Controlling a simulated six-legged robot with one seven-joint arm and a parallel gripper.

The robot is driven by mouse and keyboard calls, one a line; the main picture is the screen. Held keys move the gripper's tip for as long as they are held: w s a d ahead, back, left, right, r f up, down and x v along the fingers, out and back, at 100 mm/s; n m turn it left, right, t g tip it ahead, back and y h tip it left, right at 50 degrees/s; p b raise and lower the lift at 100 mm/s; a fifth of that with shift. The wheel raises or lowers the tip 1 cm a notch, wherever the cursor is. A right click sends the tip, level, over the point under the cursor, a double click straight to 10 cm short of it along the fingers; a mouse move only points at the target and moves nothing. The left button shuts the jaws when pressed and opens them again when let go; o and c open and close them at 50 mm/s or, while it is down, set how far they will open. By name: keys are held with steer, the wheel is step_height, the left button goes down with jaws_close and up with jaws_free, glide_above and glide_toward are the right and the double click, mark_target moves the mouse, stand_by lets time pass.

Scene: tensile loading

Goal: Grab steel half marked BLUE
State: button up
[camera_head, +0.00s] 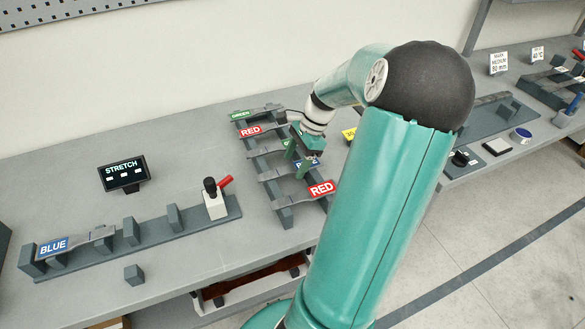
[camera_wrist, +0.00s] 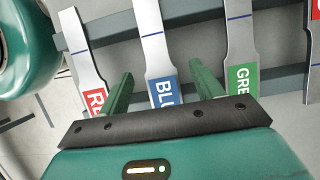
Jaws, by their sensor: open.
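A steel half with a blue label (camera_wrist: 158,62) lies across the rack, its label partly hidden by my gripper's body in the wrist view. In the head view, part of its blue label (camera_head: 300,173) shows under the gripper. My gripper (camera_wrist: 160,78) is open, with one green finger on each side of this half; I cannot tell whether they touch it. In the head view my gripper (camera_head: 303,158) is over the middle of the rack. Another steel half marked BLUE (camera_head: 54,246) sits at the left end of the stretch fixture (camera_head: 150,236).
A red-marked half (camera_wrist: 88,62) and a green-marked half (camera_wrist: 240,50) lie on either side on the dark rack rails (camera_wrist: 115,28). The stretch fixture carries a red-handled lever (camera_head: 216,198). A STRETCH display (camera_head: 123,173) stands behind it. A small grey block (camera_head: 134,275) lies in front.

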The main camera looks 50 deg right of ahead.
steer(key=shift+f, duration=0.2)
stand_by(0.3)
steer(key=c, duration=1.3)
steer(key=shift+r, duration=0.2)
